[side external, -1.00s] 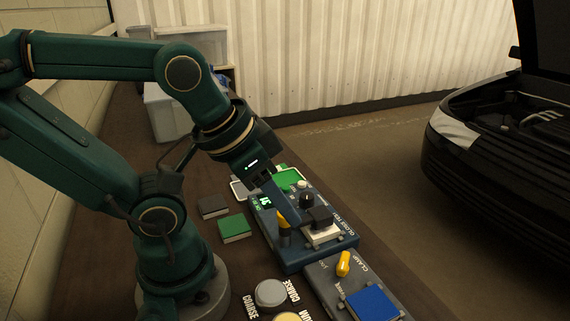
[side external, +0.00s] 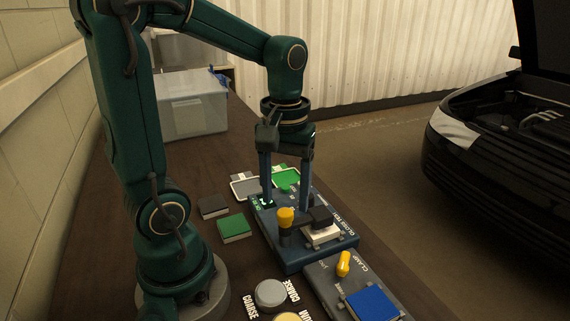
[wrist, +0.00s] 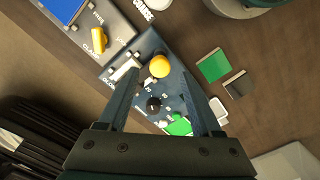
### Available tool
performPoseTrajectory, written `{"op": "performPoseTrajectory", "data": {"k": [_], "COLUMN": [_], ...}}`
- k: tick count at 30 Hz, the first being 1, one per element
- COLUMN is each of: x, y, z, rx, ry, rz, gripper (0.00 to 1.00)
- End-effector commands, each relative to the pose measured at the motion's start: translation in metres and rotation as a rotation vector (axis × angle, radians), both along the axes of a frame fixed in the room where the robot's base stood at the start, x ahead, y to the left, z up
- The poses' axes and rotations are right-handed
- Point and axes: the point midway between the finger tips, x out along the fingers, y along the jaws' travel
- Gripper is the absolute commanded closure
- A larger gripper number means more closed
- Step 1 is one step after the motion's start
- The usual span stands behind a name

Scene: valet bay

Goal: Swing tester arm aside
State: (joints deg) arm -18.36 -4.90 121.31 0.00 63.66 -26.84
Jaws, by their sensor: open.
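The gloss tester (side external: 300,258) is a dark blue box on the brown bench. Its swing arm carries a yellow knob (side external: 285,214) on a dark post, and a black head (side external: 320,214) over a white block (side external: 322,234). The yellow knob (wrist: 160,66) also shows in the wrist view, near the line between the fingers. My gripper (side external: 286,203) points down over the tester, open and empty, its two fingers wide apart. In the side view the fingertips are around the knob's height or above it; contact cannot be told.
A clamp block (side external: 325,268) with a yellow lever (side external: 343,263) and blue pad (side external: 372,304) adjoins the tester. Green (side external: 235,228) and dark (side external: 213,206) pads lie left. A clear bin (side external: 195,108) stands behind. A black car (side external: 500,150) is at right.

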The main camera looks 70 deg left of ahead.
Motion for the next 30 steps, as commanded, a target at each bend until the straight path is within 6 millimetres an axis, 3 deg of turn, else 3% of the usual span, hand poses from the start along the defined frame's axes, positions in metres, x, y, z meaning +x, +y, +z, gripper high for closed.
{"op": "performPoseTrajectory", "data": {"k": [9,18,19,21,24,30], "x": [-0.001,0.000,0.000,0.000,0.000,0.000], "y": [-0.001,-0.001,-0.001,-0.001,-0.001,-0.001], "z": [-0.031,-0.034,-0.034,-0.034,-0.034,-0.033], "rx": [-0.001,0.000,0.000,0.000,0.000,0.001], "ry": [0.002,-0.001,-0.001,-0.001,-0.001,-0.002], "rz": [-0.003,-0.003,-0.003,-0.003,-0.003,-0.003], "gripper": [0.34,0.34,0.42,0.68,1.00,1.00]}}
